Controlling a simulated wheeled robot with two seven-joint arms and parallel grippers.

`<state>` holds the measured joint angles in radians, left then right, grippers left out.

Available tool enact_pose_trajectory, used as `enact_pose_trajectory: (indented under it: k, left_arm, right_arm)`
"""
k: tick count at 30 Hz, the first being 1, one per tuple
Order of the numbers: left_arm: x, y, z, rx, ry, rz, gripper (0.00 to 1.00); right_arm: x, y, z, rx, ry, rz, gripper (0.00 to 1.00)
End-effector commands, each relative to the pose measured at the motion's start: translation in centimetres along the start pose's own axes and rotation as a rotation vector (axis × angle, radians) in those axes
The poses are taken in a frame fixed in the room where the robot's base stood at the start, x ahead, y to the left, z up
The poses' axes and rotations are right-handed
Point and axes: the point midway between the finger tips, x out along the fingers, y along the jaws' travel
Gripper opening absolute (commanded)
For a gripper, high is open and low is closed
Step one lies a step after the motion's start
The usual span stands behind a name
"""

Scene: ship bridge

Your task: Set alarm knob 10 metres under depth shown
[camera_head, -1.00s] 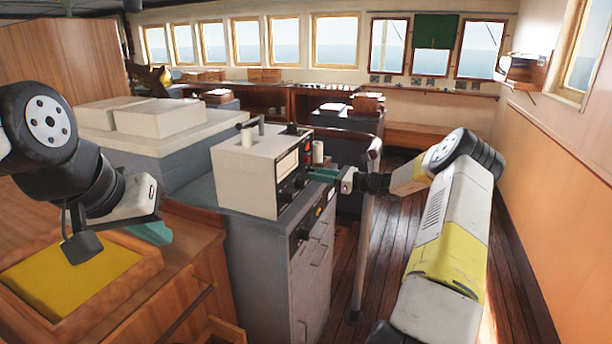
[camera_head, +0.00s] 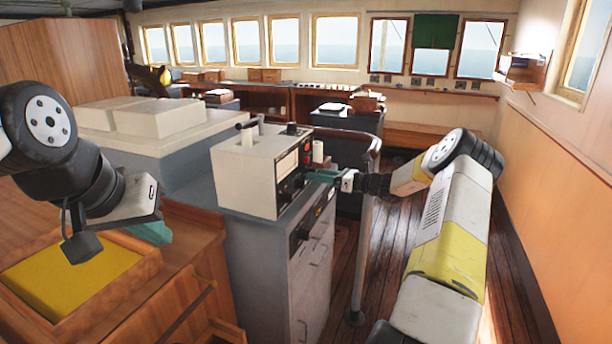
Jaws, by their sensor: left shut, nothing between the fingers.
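A cream instrument box (camera_head: 245,178) with a dark front panel (camera_head: 292,172) stands on a grey cabinet (camera_head: 260,245). The panel faces right and carries a pale display window (camera_head: 287,163) and dark knobs. The depth reading and knob markings are too small to read. My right gripper (camera_head: 312,177) has its green fingers at the right side of the panel, by the knobs. I cannot tell whether it touches one or how far its fingers are apart. My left gripper (camera_head: 152,232) is shut and empty, left of the box above the wooden furniture.
A metal post (camera_head: 361,250) with a curved rail stands right of the cabinet, close to my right forearm. A wooden box with a yellow top (camera_head: 65,285) lies below my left gripper. The wooden floor (camera_head: 385,240) shows beyond the post.

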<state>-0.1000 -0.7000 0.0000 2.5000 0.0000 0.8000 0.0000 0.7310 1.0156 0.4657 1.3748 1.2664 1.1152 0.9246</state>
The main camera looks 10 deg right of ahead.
Motion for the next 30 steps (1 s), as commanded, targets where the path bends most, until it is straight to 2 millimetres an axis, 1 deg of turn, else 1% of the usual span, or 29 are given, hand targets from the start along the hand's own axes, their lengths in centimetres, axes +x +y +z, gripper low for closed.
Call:
enact_pose_trajectory:
  k: [11,14,21,24,27,30]
  left_arm:
    - [0.0,0.0,0.0,0.000,0.000,0.000,0.00]
    - [0.0,0.0,0.0,0.000,0.000,0.000,0.00]
    - [0.0,0.0,0.0,0.000,0.000,0.000,0.00]
    - [0.0,0.0,0.0,0.000,0.000,0.000,0.00]
    - [0.0,0.0,0.0,0.000,0.000,0.000,0.00]
    - [0.0,0.0,0.0,0.000,0.000,0.000,0.00]
  right_arm:
    - [-0.1,0.1,0.1,-0.001,-0.002,0.002,0.49]
    - [-1.1,0.0,0.1,-0.002,-0.001,0.000,0.49]
    - [-5.3,0.0,0.1,-0.001,-0.001,-0.001,0.49]
    - [-6.6,0.0,0.1,-0.001,-0.001,0.000,0.49]
    - [-7.4,0.0,0.0,-0.001,-0.001,0.001,0.49]
    - [-7.7,0.0,0.0,0.000,-0.002,0.002,0.49]
